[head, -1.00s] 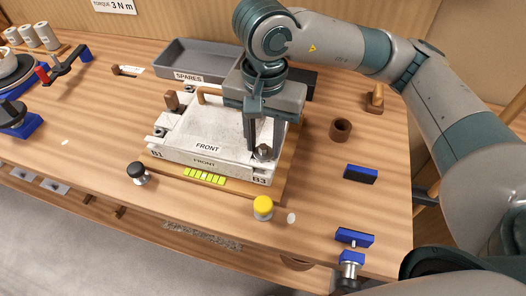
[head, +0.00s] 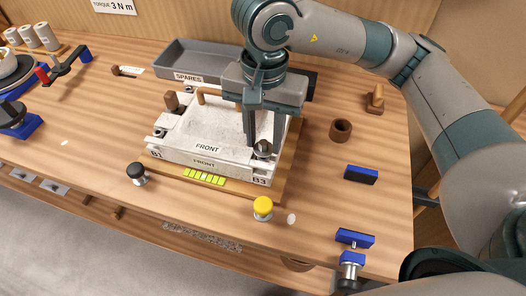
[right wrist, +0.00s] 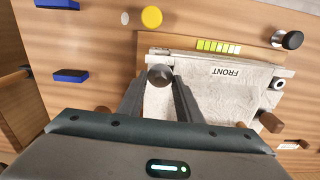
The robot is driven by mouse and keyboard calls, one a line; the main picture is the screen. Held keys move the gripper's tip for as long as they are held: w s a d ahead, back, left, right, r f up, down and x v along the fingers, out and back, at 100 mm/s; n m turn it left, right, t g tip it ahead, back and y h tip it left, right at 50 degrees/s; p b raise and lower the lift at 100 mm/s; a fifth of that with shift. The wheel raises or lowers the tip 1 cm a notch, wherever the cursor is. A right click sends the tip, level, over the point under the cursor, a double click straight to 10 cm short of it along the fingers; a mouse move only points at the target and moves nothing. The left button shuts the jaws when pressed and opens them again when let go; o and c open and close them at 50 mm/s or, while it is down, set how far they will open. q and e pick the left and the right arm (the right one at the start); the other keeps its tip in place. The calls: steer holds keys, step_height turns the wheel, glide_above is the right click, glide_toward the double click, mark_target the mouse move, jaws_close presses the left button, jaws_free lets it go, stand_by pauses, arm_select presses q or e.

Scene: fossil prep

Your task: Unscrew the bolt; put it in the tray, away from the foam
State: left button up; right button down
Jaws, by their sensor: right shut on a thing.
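My right gripper (head: 263,146) is shut on a dark grey bolt (head: 263,150) at the front right corner of the white plaster block (head: 205,133) marked FRONT, near the label B3. In the right wrist view the round bolt head (right wrist: 160,76) sits between the fingertips. I cannot tell how far the bolt is threaded in. The grey tray (head: 190,54) labelled SPARES lies behind the block, partly hidden by my right arm. A dark block (head: 302,82) at its right end may be the foam. My left gripper is not in view.
A yellow-capped knob (head: 263,205) and a black-capped knob (head: 137,172) stand in front of the block. A brown ring (head: 340,130) and a blue block (head: 361,175) lie to the right. A wooden peg (head: 171,101) rises at the block's back left.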

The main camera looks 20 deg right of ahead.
mark_target(264, 142)
steer(key=shift+r, duration=1.75)
steer(key=shift+s, duration=0.1)
